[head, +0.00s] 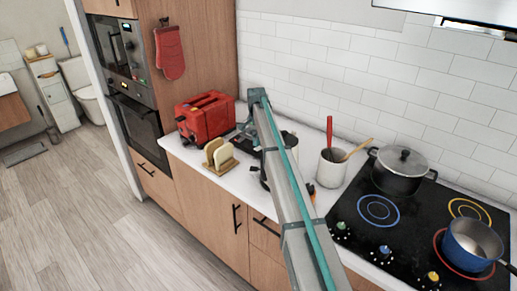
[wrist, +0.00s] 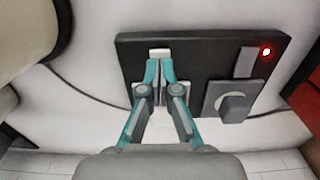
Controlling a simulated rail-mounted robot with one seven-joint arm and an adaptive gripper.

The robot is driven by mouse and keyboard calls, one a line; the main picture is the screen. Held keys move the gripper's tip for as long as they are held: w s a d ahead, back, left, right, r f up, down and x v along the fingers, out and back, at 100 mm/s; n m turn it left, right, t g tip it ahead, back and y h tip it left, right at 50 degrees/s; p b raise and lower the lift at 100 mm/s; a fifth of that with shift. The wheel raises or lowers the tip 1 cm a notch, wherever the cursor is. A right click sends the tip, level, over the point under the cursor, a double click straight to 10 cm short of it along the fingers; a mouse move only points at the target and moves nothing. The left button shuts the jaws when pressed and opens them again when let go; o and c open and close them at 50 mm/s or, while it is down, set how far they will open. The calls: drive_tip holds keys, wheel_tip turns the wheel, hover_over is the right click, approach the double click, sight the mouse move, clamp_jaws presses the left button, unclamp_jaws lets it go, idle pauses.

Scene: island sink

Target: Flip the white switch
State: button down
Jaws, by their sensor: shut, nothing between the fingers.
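In the wrist view, a small white switch (wrist: 159,53) sits near the top edge of a dark panel (wrist: 200,48). My gripper (wrist: 159,72) is shut and empty, with its fingertips over the panel right at the lower edge of the switch. I cannot tell whether they touch it. A second, grey switch (wrist: 245,62) stands to the right, beside a lit red light (wrist: 266,52). In the head view, my gripper (head: 244,133) is low over the counter, right of the red toaster (head: 205,117). The switch cannot be made out there.
A grey plug (wrist: 233,107) sits in the panel's right part, and a cable runs along the counter. A wooden rack with bread (head: 219,154) stands in front of the toaster. A utensil crock (head: 331,168) and the stove (head: 378,211) are to the right.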

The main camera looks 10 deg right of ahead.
sight(257, 149)
drive_tip(key=shift+f+b, duration=0.35)
drive_tip(key=shift+f, duration=0.8)
idle(0.6)
drive_tip(key=shift+r+p, duration=1.45)
drive_tip(key=shift+r, duration=2.05)
